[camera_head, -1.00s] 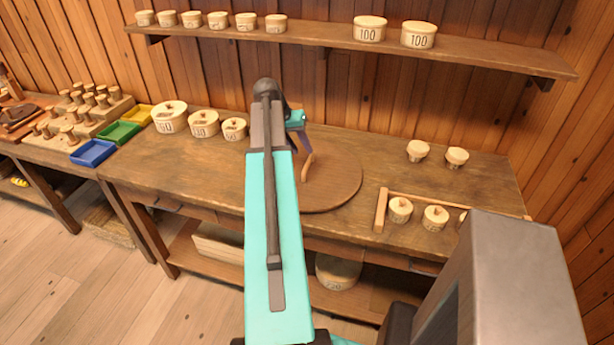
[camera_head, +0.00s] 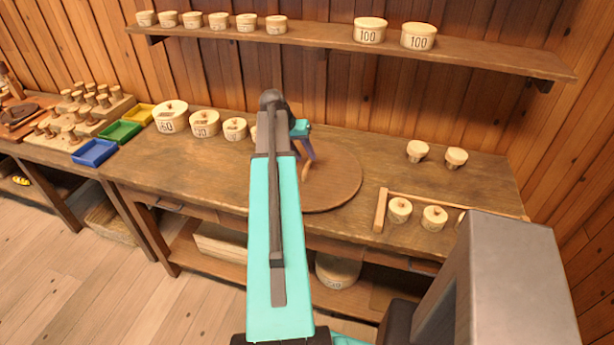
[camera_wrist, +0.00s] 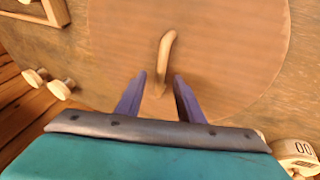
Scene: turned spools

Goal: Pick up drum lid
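The drum lid (camera_head: 340,183) is a large flat round wooden disc lying on the workbench; it also fills much of the wrist view (camera_wrist: 235,60). A curved light-wood handle (camera_wrist: 166,50) stands up from it near the middle. My gripper (camera_wrist: 159,75) is open over the lid, its two purple fingers on either side of the handle's lower part, with a gap visible on each side. In the head view my gripper (camera_head: 308,155) is above the lid's left part, and my arm hides the lid's left edge.
Lidded round boxes (camera_head: 205,123) stand left of the lid. A wooden rail (camera_head: 381,210) with small knobbed pots (camera_head: 399,210) is at the right, with two spools (camera_head: 417,151) behind. A shelf (camera_head: 325,38) with tubs runs above. Bench between lid and spools is clear.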

